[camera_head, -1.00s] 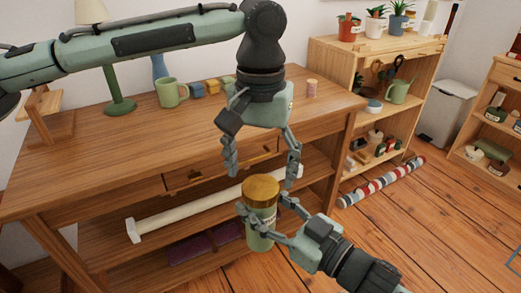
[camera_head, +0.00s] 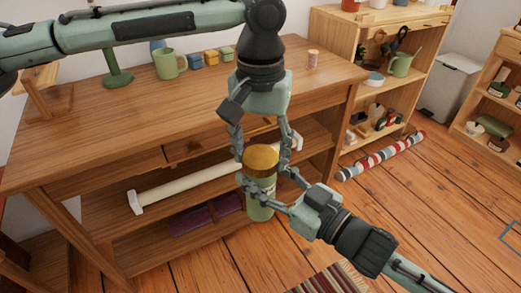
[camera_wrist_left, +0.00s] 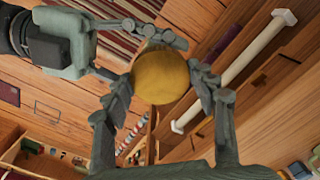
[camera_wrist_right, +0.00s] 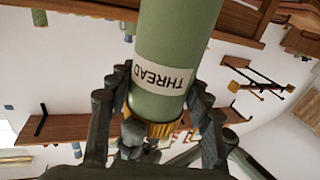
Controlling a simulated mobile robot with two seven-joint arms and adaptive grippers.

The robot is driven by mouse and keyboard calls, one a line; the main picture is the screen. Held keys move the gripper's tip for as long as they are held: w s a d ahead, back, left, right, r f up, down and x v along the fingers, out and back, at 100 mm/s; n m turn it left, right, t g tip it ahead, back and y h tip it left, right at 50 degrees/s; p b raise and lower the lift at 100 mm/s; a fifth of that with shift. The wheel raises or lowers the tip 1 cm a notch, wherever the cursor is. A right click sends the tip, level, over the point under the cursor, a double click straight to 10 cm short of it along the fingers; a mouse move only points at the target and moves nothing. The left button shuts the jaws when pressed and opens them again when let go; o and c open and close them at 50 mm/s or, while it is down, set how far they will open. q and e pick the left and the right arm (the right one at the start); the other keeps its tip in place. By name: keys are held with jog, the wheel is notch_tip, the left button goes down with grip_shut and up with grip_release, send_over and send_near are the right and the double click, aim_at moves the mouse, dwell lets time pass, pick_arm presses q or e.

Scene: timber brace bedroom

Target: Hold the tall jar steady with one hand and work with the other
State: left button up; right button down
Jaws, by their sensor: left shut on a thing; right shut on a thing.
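The tall jar (camera_head: 261,208) is a green cylinder with a golden lid (camera_head: 262,158), held upright off the floor in front of the desk. My right gripper (camera_head: 264,192) is shut on the jar's body from the lower right. My left gripper (camera_head: 262,163) comes down from above and is shut on the lid, one finger on each side. In the left wrist view the round lid (camera_wrist_left: 162,76) sits between the fingertips. In the right wrist view the jar (camera_wrist_right: 178,45) appears inverted, and its label reads THREAD.
The wooden desk (camera_head: 110,130) stands behind the jar, with a green mug (camera_head: 168,64) and small pots on top. A white rod (camera_head: 190,186) and a purple item (camera_head: 207,215) lie on its lower shelves. A striped roll (camera_head: 380,157) lies on the floor to the right.

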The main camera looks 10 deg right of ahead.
pick_arm(q)
jog(key=m, duration=0.6)
jog(key=shift+c, duration=0.3)
jog(key=m, duration=0.5)
jog(key=o, duration=1.4)
jog(key=shift+c, duration=0.2)
jog(key=shift+r, duration=0.1)
notch_tip(320, 180, up, 12)
